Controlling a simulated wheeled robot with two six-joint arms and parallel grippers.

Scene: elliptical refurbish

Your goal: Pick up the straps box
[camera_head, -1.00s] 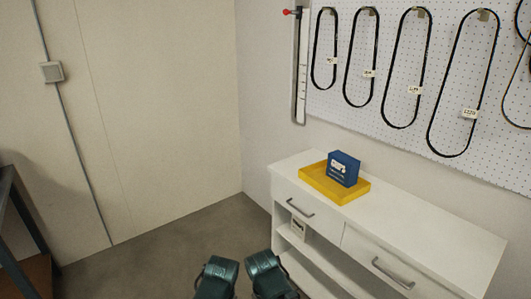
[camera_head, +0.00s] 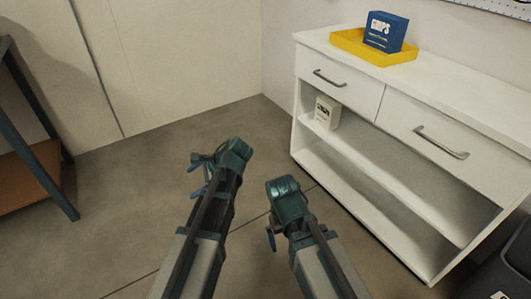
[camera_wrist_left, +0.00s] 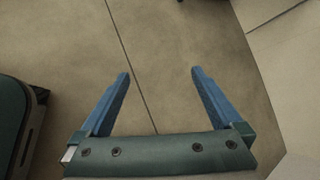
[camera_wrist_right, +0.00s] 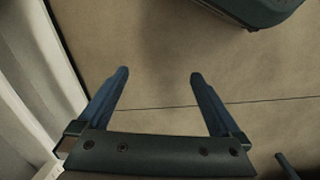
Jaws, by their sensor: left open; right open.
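A small white box (camera_head: 326,112) with dark lettering stands on the upper open shelf of the white cabinet, near its left end. A blue box (camera_head: 385,31) with white lettering stands in a yellow tray (camera_head: 345,44) on the cabinet top. I cannot read either label well enough to tell which is the straps box. My left gripper (camera_head: 195,175) is open and empty above the floor, left of the cabinet; its spread fingers show in the left wrist view (camera_wrist_left: 160,74). My right gripper (camera_wrist_right: 160,74) is open and empty, also over the floor. Neither touches a box.
The white cabinet (camera_head: 365,95) has two drawers with metal handles above open shelves. A dark-framed table (camera_head: 40,165) with a brown lower shelf stands at the left. A dark bin (camera_head: 500,272) is at the lower right. The floor (camera_head: 130,200) between is clear.

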